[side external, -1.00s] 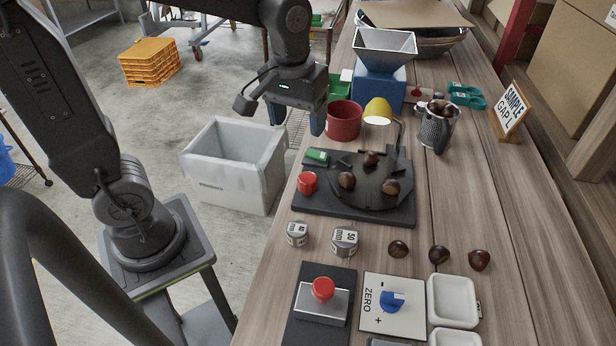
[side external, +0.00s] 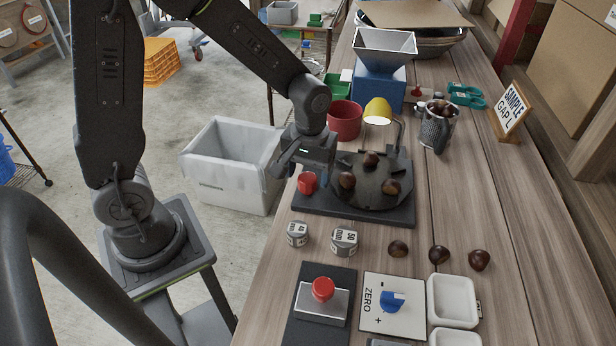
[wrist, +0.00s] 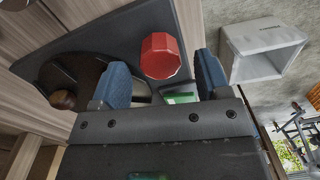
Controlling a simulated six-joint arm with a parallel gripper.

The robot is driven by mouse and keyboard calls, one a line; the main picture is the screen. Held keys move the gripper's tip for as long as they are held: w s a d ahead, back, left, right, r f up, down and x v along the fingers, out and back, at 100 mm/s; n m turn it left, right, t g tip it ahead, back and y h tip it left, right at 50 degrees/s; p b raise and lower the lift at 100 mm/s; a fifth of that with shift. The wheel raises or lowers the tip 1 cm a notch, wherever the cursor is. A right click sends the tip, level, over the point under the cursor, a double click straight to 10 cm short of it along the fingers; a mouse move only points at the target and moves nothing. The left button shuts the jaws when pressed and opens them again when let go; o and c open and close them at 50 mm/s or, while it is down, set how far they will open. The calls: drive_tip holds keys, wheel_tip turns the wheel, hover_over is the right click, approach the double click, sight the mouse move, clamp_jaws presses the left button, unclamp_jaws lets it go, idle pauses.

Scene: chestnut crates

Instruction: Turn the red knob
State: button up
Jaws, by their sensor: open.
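The red knob (side external: 307,182) stands at the left corner of the dark turntable base (side external: 340,208). In the wrist view the faceted red knob (wrist: 160,54) lies between and just beyond my two blue fingertips. My gripper (side external: 302,171) is open over that corner of the base, and in the wrist view my gripper (wrist: 161,66) has a finger on each side of the knob with gaps showing. Whether a finger touches the knob cannot be told. A green block (wrist: 181,97) on the base is partly hidden behind my gripper.
Chestnuts (side external: 347,181) lie on the turntable disc under a yellow lamp (side external: 378,109). A red cup (side external: 345,119) stands behind. A white bin (side external: 235,185) stands left.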

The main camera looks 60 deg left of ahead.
drive_tip(key=shift+f, duration=1)
drive_tip(key=c, duration=0.9)
